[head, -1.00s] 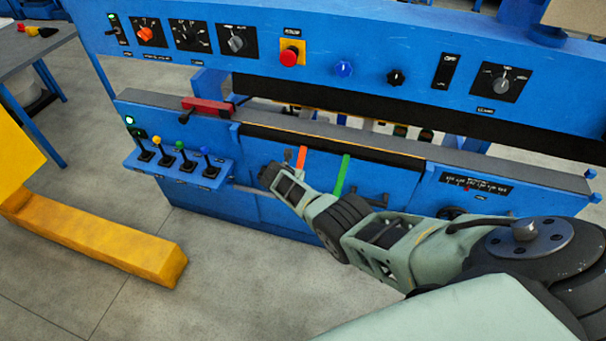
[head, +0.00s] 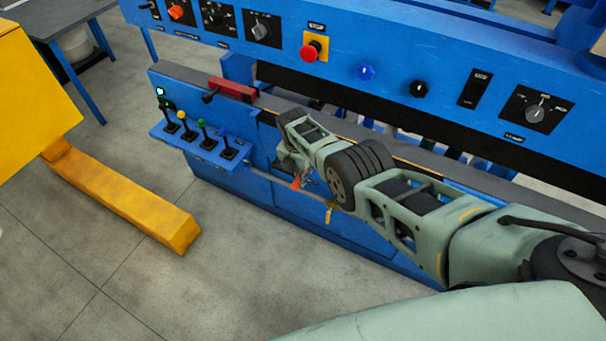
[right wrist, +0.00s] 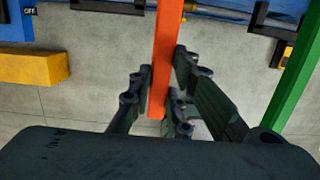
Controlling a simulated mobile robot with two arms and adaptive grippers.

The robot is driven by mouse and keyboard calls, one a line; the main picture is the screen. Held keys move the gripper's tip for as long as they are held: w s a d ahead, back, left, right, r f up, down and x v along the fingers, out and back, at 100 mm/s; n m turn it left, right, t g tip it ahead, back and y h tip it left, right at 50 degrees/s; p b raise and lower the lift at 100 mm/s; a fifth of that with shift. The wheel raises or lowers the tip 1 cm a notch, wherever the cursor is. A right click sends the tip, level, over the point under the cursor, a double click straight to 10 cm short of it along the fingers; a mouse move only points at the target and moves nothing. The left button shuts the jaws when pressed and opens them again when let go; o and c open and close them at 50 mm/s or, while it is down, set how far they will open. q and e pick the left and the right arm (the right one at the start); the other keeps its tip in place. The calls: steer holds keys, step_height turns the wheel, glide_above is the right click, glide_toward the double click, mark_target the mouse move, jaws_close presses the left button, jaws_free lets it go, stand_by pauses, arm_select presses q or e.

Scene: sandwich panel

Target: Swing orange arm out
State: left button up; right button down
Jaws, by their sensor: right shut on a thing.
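The orange arm (right wrist: 166,50) is a flat bar that runs down the middle of the right wrist view. My right gripper (right wrist: 162,95) has its fingers on both sides of the bar near its lower end and is shut on it. In the head view only a small orange piece (head: 295,183) shows below my right wrist; the rest of the bar is hidden behind my arm, and so are the fingertips. A green arm (right wrist: 296,85) stands apart at the right of the right wrist view. My left gripper is not in view.
The blue machine (head: 235,180) has a lever shelf (head: 205,150) left of my wrist and a red block (head: 232,88) on its rail. Above are knobs and a red stop button (head: 312,50). A yellow beam (head: 130,205) lies at left. The floor (head: 215,270) in front is clear.

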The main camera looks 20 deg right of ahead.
steer(key=shift+w+r+y+b, duration=0.25)
steer(key=shift+r+y+b, duration=0.05)
steer(key=shift+r, duration=0.1)
steer(key=shift+d+r+g+y+b, duration=0.15)
steer(key=shift+r+g+y+b, duration=0.15)
steer(key=shift+r+b, duration=0.15)
steer(key=shift+s+r+b, duration=0.1)
steer(key=shift+r+b, duration=0.2)
steer(key=shift+r, duration=0.1)
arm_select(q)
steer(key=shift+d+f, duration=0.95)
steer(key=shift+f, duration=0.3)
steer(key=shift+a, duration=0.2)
arm_select(e)
steer(key=c, duration=1.6)
jaws_free()
steer(key=shift+c, duration=0.2)
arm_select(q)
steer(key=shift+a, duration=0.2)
arm_select(e)
steer(key=shift+f+g, duration=0.1)
steer(key=shift+g, duration=0.2)
steer(key=shift+s, duration=0.1)
